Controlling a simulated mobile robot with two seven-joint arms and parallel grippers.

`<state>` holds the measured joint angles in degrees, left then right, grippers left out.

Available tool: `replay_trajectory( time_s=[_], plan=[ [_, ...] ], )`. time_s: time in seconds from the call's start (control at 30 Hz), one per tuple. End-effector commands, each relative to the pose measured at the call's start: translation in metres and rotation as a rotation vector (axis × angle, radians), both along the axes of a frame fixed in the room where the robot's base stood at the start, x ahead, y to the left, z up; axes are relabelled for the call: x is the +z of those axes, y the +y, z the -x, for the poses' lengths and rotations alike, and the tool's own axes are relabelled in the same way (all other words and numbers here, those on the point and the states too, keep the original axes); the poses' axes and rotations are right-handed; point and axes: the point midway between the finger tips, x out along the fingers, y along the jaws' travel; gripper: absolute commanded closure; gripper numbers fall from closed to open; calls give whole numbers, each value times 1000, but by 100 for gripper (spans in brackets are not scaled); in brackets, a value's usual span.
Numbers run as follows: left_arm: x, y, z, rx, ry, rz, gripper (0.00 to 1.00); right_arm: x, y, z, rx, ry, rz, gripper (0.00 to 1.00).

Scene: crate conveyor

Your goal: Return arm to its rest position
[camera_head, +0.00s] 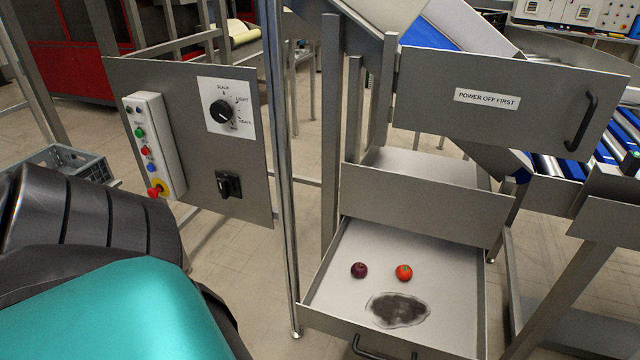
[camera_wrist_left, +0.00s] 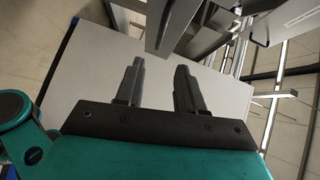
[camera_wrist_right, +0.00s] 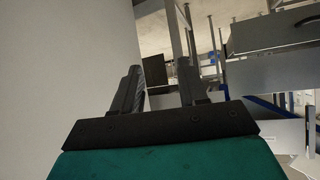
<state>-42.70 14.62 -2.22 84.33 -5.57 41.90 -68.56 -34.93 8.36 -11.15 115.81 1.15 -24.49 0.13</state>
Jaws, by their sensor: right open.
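My left gripper (camera_wrist_left: 158,66) shows in the left wrist view with its two dark fingers apart and nothing between them. A pale flat surface lies behind the fingers. My right gripper (camera_wrist_right: 159,68) shows in the right wrist view, also open and empty. A pale surface fills the left side of that view, with metal frames beyond the fingers. In the head view, a teal and black part of my arm fills the lower left corner. Neither gripper shows in the head view.
A panel with a dial (camera_head: 221,112) and a button box (camera_head: 154,145) stands near my arm. An open drawer (camera_head: 455,300) holds a dark plum-like fruit (camera_head: 359,270), a red fruit (camera_head: 404,272) and a dark stain. A "POWER OFF FIRST" panel (camera_head: 440,125) hangs above.

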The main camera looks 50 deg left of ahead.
Motion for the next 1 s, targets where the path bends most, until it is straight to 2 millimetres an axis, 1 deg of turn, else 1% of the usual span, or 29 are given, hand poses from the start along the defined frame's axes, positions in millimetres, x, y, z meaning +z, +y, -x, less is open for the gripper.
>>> replay_trajectory(
  time_s=[0.33,0.47,0.57,0.7,0.8,0.9,1.0],
  plan=[
    [0,0,-1,1,2,2,62,1,3,0,0,1,-5,57],
    [7,-6,-10,23,42,71,62,8,2,-1,1,-2,-5,57],
    [18,-16,-28,79,131,224,62,19,2,-2,1,-11,-3,57],
    [42,-37,-58,204,307,539,62,33,-3,-2,-6,-18,8,57],
    [60,-52,-73,307,431,765,62,37,-9,-1,-10,-18,21,57],
    [75,-64,-83,405,531,953,62,39,-13,2,-14,-17,29,57],
    [86,-74,-87,483,605,1087,62,39,-17,5,-20,-10,37,57]
  ],
)
